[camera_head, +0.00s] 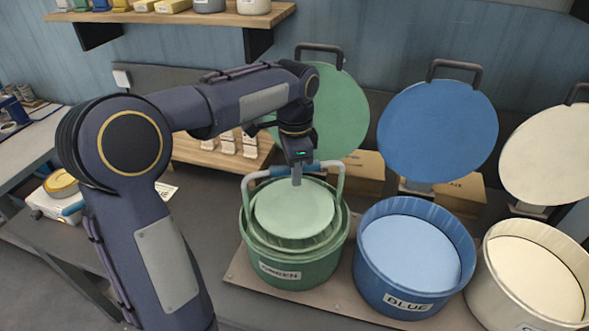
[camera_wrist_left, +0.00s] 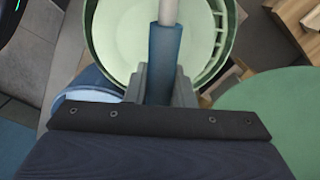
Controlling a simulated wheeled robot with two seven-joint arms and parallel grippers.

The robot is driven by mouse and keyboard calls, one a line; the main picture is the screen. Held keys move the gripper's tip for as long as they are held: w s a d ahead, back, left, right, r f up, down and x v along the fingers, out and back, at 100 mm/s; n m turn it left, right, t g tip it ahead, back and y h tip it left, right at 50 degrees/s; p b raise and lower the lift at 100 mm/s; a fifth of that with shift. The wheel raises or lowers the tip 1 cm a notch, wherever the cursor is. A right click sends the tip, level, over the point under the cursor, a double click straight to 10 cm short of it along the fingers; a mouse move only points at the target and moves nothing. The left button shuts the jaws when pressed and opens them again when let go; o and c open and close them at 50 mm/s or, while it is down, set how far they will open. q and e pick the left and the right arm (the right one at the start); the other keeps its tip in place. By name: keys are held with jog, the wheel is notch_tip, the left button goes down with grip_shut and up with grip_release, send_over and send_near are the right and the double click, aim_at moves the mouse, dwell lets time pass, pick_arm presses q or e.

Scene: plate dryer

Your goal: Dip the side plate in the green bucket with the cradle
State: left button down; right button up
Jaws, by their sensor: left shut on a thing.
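The green bucket (camera_head: 285,272), labelled GREEN, stands in the middle of the bench with its lid (camera_head: 340,112) raised behind it. The cradle (camera_head: 341,182) is a pale green slatted basket with a bail handle, sitting at least partly inside the bucket. My left gripper (camera_head: 297,168) is shut on the blue grip of the handle, above the bucket; the grip also shows in the wrist view (camera_wrist_left: 166,62). A pale green disc (camera_head: 293,212) fills the cradle's middle. I cannot tell whether it is the side plate or green liquid. My right gripper is not in view.
To the right stand a blue bucket (camera_head: 412,285) and a cream bucket (camera_head: 525,295), each with liquid and a raised lid. Behind are a wooden rack (camera_head: 225,150) with small pieces and a wall shelf (camera_head: 190,16). A white device (camera_head: 60,197) stands at the left.

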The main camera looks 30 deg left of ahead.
pick_arm(q)
jog(key=shift+r+p, duration=1.6)
jog(key=shift+r, duration=0.45)
jog(key=shift+f, duration=0.1)
dwell(0.7)
